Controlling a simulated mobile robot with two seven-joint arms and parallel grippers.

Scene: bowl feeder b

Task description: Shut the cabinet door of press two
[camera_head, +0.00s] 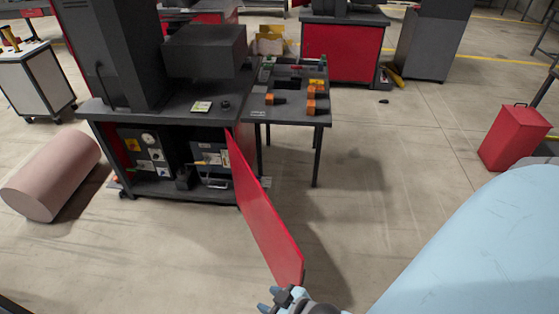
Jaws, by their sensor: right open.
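The red cabinet door (262,208) of the dark press stand (170,112) hangs wide open. It is hinged at the right edge of the cabinet and swings out toward me. The cabinet interior shows gauges and boxes. My right gripper (282,297) is at the bottom edge of the view, just below the near lower end of the door. It is open; whether it touches the door I cannot tell. My left gripper is not in view.
A small side table (288,115) with orange-handled tools stands right of the press. A pink cylinder (52,175) lies on the floor at left. A red bin (514,136) stands at right. The floor right of the door is clear.

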